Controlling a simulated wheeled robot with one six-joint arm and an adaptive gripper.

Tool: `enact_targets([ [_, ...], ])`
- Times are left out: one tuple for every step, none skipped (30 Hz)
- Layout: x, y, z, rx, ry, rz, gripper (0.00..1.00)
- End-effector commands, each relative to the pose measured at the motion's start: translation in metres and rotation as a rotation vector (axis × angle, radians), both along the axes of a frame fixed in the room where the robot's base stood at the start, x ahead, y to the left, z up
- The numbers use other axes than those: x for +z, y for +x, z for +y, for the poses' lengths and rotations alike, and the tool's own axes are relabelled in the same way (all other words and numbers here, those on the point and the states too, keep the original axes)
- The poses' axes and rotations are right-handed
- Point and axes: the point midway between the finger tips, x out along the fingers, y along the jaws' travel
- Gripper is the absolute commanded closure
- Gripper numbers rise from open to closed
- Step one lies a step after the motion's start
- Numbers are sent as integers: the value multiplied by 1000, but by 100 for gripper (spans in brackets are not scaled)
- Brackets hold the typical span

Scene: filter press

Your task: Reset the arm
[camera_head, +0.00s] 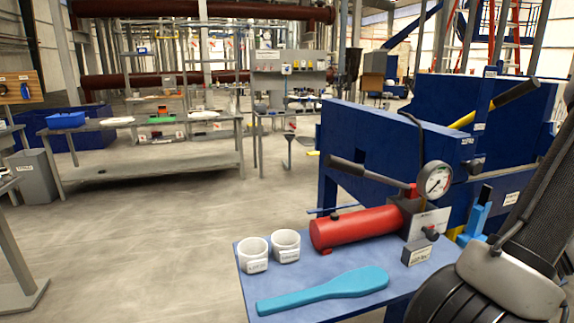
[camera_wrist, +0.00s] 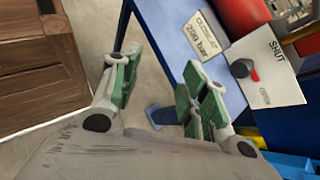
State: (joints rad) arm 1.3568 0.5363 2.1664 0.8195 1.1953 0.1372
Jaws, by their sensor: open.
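My gripper (camera_wrist: 162,65) shows in the wrist view with its two green-padded fingers spread apart and nothing between them. Blue edges and grey floor show beyond it. To its right are a "CLOSE AT 200 bar" plate (camera_wrist: 207,36), a white "SHUT" panel (camera_wrist: 278,82) with a dark knob, and part of a red cylinder (camera_wrist: 243,14). In the head view my arm rises along the right edge, and the gripper itself is out of that view. The red hand pump (camera_head: 355,229) with its pressure gauge (camera_head: 435,180) stands on the blue table (camera_head: 252,280).
Two white cups (camera_head: 253,254) and a teal paddle (camera_head: 325,290) lie on the blue table. The blue filter press (camera_head: 370,140) stands behind it. A brown wooden thing (camera_wrist: 38,60) is left of my gripper in the wrist view. Open floor (camera_head: 150,240) lies left of the table, before grey workbenches.

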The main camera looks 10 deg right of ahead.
Motion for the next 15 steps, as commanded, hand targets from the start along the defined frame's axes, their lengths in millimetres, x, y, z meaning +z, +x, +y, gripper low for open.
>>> enact_targets([
  [9, -3, 11, 94, -58, 19, 56],
  [13, -6, 17, 152, -92, 30, 56],
  [20, -10, 25, 232, -141, 44, 56],
  [25, -12, 30, 294, -180, 53, 56],
  [31, -14, 35, 359, -221, 61, 56],
  [40, -16, 42, 448, -279, 70, 56],
  [46, -17, 47, 519, -324, 75, 56],
  [53, -18, 51, 591, -374, 79, 56],
  [63, -19, 58, 689, -441, 81, 56],
  [71, -18, 62, 763, -495, 81, 56],
  [78, -18, 66, 835, -547, 79, 56],
  [89, -17, 72, 929, -618, 71, 56],
  [97, -16, 76, 998, -674, 64, 56],
  [104, -14, 80, 1065, -727, 55, 56],
  [115, -11, 86, 1148, -799, 39, 56],
])
